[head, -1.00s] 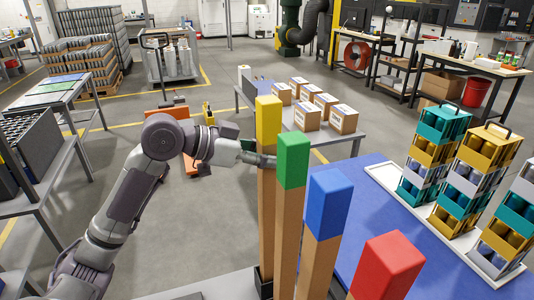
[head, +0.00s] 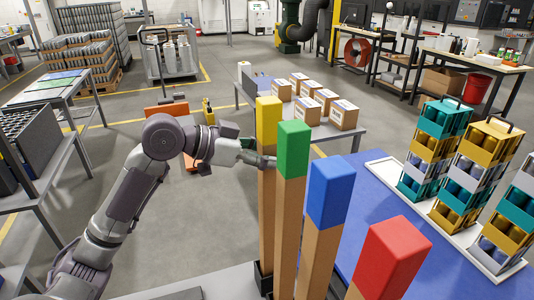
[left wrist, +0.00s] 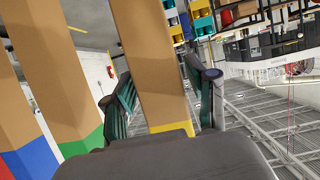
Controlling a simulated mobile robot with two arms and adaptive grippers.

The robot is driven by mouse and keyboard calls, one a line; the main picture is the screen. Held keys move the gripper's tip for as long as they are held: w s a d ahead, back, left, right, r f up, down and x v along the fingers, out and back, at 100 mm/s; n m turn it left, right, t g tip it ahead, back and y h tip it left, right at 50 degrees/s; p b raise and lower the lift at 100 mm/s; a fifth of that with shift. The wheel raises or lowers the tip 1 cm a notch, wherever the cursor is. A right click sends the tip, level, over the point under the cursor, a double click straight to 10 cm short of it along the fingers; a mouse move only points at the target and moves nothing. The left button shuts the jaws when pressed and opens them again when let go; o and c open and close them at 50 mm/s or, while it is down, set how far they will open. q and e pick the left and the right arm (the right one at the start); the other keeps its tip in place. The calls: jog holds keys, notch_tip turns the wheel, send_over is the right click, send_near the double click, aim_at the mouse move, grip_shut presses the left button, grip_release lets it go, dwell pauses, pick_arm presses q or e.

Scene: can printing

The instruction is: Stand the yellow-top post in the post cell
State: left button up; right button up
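The yellow-top post (head: 268,125) stands upright in a dark square socket (head: 263,279), leftmost in a row of coloured posts. My left gripper (head: 256,155) is at its upper part, just below the yellow cap. In the left wrist view, my left gripper (left wrist: 162,90) has one finger on each side of the tan post shaft (left wrist: 150,50). Whether both pads press on the shaft cannot be told. The yellow cap is mostly hidden there by my gripper. My right gripper is in neither view. I cannot make out which place is the post cell.
The green-top (head: 293,150), blue-top (head: 331,192) and red-top (head: 394,255) posts stand close by to the right. A blue table (head: 371,225) lies beyond, with can racks in a white tray (head: 375,163). Cartons (head: 343,115) stand on a grey table behind.

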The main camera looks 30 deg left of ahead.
pick_arm(q)
jog(key=shift+o, duration=0.4)
jog(key=shift+s+a, duration=0.15)
jog(key=v, duration=1.1)
jog(key=shift+s+a+r, duration=0.15)
jog(key=shift+s+r, duration=0.05)
jog(key=shift+s, duration=0.1)
